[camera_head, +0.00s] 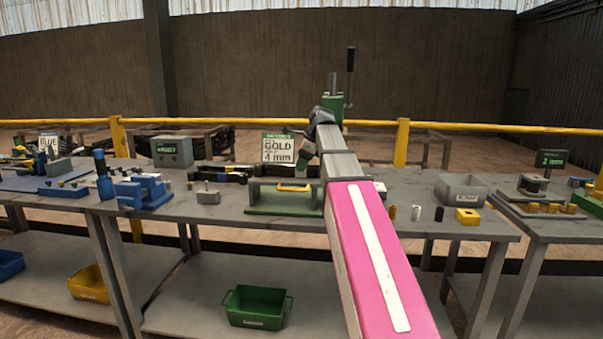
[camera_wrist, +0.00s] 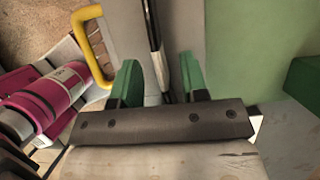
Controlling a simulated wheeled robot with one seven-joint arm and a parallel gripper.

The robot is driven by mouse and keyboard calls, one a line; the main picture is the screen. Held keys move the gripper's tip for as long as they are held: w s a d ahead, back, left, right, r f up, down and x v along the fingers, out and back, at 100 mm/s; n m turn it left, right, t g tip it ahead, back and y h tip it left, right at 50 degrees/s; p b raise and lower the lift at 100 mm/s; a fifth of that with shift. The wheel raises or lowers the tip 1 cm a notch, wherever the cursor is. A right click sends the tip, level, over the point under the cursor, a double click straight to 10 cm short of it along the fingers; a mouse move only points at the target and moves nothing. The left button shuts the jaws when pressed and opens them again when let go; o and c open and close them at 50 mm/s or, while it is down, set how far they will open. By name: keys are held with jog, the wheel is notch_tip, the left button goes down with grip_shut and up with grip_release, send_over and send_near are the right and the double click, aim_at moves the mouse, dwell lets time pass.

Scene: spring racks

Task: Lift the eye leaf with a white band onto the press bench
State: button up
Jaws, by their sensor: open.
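My gripper (camera_wrist: 160,78) is open, with its two green fingers apart in the wrist view. A thin dark bar with a pale stripe (camera_wrist: 156,40) runs between and beyond the fingers; I cannot tell whether it is the eye leaf with a white band. In the head view, dark leaf-like bars (camera_head: 228,173) lie on the middle bench (camera_head: 230,205), left of my arm; a white band is too small to make out. A green press-like device with a black lever (camera_head: 333,100) stands behind the arm; I cannot tell which bench is the press bench.
A green block with a yellow handle (camera_head: 293,188) sits on the middle bench beside my arm; a yellow handle (camera_wrist: 88,40) shows in the wrist view. A GOLD 4 mm sign (camera_head: 279,148) stands behind. A grey bin (camera_head: 461,188) and small cylinders stand right. A yellow rail (camera_head: 480,127) runs behind.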

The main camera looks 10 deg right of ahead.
jog(key=x, duration=0.2)
jog(key=shift+a+f, duration=0.1)
jog(key=shift+f, duration=0.25)
grip_shut()
jog(key=shift+w+r, duration=0.1)
notch_tip(320, 180, up, 10)
dwell(0.5)
